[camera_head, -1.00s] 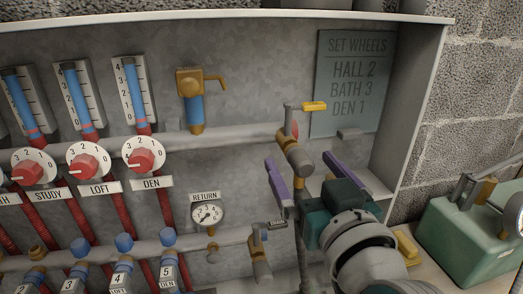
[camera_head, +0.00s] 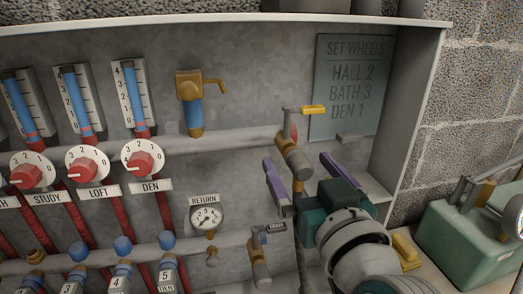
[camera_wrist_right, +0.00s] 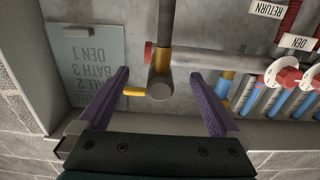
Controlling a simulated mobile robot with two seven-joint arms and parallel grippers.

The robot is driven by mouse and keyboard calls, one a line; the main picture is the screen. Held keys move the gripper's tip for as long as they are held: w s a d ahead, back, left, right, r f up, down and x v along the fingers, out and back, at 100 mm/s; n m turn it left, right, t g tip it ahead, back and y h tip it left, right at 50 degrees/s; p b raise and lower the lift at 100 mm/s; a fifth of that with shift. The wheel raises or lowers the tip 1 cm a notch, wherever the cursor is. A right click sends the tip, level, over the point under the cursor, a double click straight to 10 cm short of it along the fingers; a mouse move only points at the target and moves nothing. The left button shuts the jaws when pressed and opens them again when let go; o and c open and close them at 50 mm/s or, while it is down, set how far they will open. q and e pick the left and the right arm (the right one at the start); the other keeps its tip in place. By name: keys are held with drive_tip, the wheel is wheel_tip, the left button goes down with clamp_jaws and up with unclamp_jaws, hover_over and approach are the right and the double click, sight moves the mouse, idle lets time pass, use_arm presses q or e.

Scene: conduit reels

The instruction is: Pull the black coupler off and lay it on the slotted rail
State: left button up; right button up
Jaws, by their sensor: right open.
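I cannot make out a black coupler or a slotted rail in either view. My right gripper (camera_head: 296,159) is open, with its two purple fingers spread. Its fingers stand to either side of a brass and grey valve (camera_head: 293,158) at the right end of the upper pipe, with a gap on both sides. The valve has a yellow lever (camera_head: 313,109). In the right wrist view the valve's round grey end (camera_wrist_right: 160,86) lies between the purple fingers (camera_wrist_right: 160,78), and nothing is held. My left gripper is not in view.
A lower brass valve (camera_head: 260,268) and the RETURN gauge (camera_head: 207,217) are left of my right gripper. The grey SET WHEELS plate (camera_head: 347,85) is behind it. Red dials (camera_head: 142,159) line the left. A green box (camera_head: 465,235) stands right of the cabinet wall.

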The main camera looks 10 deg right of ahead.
sight(306, 174)
idle(0.5)
clamp_jaws()
idle(0.8)
idle(0.5)
drive_tip(key=shift+s+r+p, duration=0.1)
drive_tip(key=shift+s+p, duration=0.1)
drive_tip(key=shift+p, duration=0.1)
drive_tip(key=shift+s, duration=0.45)
drive_tip(key=shift+s+d+p, duration=0.1)
drive_tip(key=shift+s+p, duration=0.95)
drive_tip(key=shift+s, duration=0.4)
drive_tip(key=shift+s+p, duration=0.4)
drive_tip(key=shift+s, duration=0.5)
